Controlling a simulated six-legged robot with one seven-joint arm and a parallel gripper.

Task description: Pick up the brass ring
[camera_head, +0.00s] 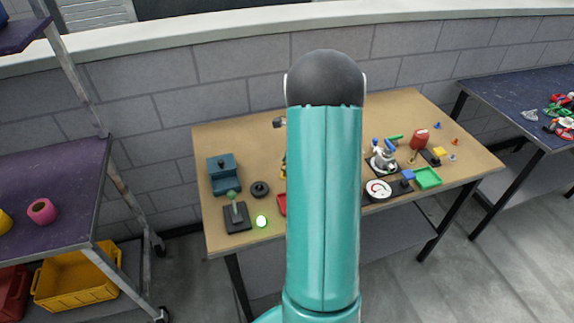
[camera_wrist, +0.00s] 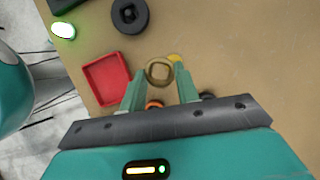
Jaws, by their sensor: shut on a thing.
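The brass ring (camera_wrist: 150,73) is a dull gold, thick, roughly round band with an open middle. It shows in the wrist view between the two green fingers of my gripper (camera_wrist: 160,75), near their tips. The fingers are shut on the ring from its left and right sides. I cannot tell whether the ring still touches the table (camera_wrist: 225,40). In the head view my arm hides both the gripper and the ring.
Close by in the wrist view are a red tray (camera_wrist: 105,80), an orange ring (camera_wrist: 154,104), a yellow piece (camera_wrist: 174,58) and a black disc (camera_wrist: 119,17).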

